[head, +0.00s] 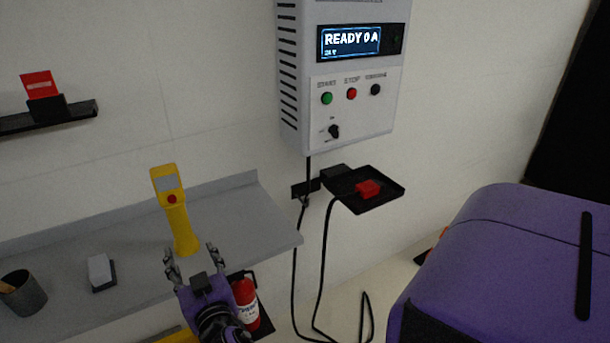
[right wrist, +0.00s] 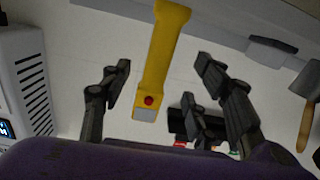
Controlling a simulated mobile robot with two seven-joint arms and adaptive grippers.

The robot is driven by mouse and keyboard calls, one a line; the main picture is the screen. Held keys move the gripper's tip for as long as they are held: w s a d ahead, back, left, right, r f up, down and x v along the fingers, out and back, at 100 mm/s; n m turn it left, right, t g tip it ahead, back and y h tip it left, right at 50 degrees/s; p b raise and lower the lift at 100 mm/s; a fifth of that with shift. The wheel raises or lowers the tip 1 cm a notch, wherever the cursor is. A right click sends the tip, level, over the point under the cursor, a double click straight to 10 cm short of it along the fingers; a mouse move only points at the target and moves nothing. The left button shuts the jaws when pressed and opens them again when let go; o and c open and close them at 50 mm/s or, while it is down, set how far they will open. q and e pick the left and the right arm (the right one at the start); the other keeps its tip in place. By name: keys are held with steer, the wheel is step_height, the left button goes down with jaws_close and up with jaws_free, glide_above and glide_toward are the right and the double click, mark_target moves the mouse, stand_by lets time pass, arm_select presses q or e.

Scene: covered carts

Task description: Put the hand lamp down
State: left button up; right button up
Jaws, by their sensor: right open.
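The hand lamp (head: 178,215) is yellow with a grey panel and a red button near its upper end. It stands upright on the grey shelf (head: 225,222) in the head view. My right gripper (head: 192,257) is open just in front of the lamp's lower end. In the right wrist view the lamp (right wrist: 160,55) shows between and beyond the spread fingers of my right gripper (right wrist: 165,85), with no visible contact. My left gripper is out of view.
On the shelf's left stand a dark cup (head: 24,294) and a grey-white block (head: 101,272). A charger box (head: 345,95) reading "READY 0 A" hangs on the wall above a black tray (head: 375,198) holding a red connector (head: 368,188). A red extinguisher (head: 246,303) is below the shelf. A purple covered cart (head: 510,260) fills the right.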

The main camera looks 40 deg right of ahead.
steer(key=s+d+f+n+g+y, duration=0.1)
steer(key=s+f, duration=0.4)
steer(key=f, duration=0.2)
steer(key=s+f+n+g+y, duration=0.1)
steer(key=s+f+g, duration=0.1)
steer(key=s+f, duration=0.35)
steer(key=s+f+g+y, duration=0.1)
steer(key=s+f+g, duration=0.1)
steer(key=s+f, duration=0.6)
steer(key=s+f+g+y, duration=0.1)
steer(key=s+f+g, duration=0.2)
steer(key=s+f, duration=0.6)
steer(key=s, duration=0.8)
steer(key=shift+s+d+f+n, duration=0.15)
steer(key=shift+s+d+n, duration=0.15)
steer(key=shift+n, duration=0.1)
steer(key=shift+w, duration=0.1)
